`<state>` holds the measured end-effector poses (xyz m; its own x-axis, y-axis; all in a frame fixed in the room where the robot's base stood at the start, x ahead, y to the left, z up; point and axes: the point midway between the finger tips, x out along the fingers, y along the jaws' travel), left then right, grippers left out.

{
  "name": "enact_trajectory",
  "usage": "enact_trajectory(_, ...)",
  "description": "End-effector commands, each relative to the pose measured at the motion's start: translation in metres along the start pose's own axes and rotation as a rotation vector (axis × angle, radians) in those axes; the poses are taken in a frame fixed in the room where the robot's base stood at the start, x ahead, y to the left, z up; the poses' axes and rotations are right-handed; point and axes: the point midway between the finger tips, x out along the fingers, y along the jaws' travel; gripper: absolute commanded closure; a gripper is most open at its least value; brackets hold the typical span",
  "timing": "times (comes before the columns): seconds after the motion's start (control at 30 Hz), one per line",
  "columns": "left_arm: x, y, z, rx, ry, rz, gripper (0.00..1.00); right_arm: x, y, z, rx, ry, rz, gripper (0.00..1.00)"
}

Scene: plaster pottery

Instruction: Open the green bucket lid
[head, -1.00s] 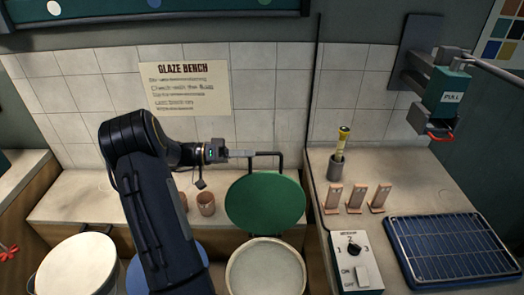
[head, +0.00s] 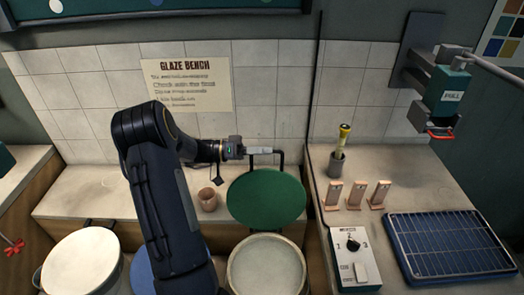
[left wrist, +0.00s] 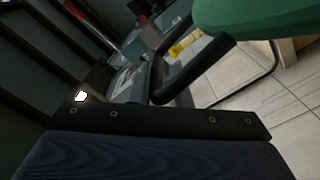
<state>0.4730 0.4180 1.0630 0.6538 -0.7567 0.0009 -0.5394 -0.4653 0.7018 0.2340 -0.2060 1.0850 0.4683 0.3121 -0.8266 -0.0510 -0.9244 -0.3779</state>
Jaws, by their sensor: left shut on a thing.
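The green lid (head: 266,198) stands raised, hinged up behind its round bucket (head: 232,272), whose open top shows pale contents. A black bar handle (head: 281,160) rises from the lid's top edge. My left gripper (head: 262,150) is shut on this handle, above the lid. In the left wrist view the lid (left wrist: 265,15) fills the top right corner, and a black bar (left wrist: 195,72) that appears to be the handle runs below it. My right gripper is out of view.
A clay cup (head: 208,199) sits on the back ledge. On the right bench are a switch box (head: 352,258), a blue rack (head: 450,245) and several small clay pieces. A wall-mounted pull device (head: 448,95) hangs above.

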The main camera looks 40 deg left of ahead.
Motion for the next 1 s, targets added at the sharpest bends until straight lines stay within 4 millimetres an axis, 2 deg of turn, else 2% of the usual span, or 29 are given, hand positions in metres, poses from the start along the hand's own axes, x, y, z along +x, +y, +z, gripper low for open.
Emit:
enact_trajectory(0.17, 0.000, 0.000, 0.002, 0.003, 0.000, -0.001, 1.00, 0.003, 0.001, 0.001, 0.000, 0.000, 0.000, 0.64)
enact_trajectory(0.33, -0.002, 0.010, 0.017, 0.059, 0.001, -0.002, 1.00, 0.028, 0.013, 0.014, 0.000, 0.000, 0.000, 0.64)
enact_trajectory(0.5, -0.001, 0.030, 0.034, 0.142, 0.001, -0.001, 1.00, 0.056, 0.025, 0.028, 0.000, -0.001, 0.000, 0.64)
enact_trajectory(0.6, -0.001, 0.040, 0.041, 0.176, 0.001, 0.000, 1.00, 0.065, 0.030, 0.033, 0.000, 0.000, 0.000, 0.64)
enact_trajectory(0.8, -0.001, 0.051, 0.044, 0.203, 0.002, 0.001, 1.00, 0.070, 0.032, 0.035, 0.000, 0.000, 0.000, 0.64)
enact_trajectory(1.0, -0.001, 0.051, 0.043, 0.202, 0.002, 0.000, 1.00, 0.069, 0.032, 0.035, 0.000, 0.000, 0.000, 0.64)
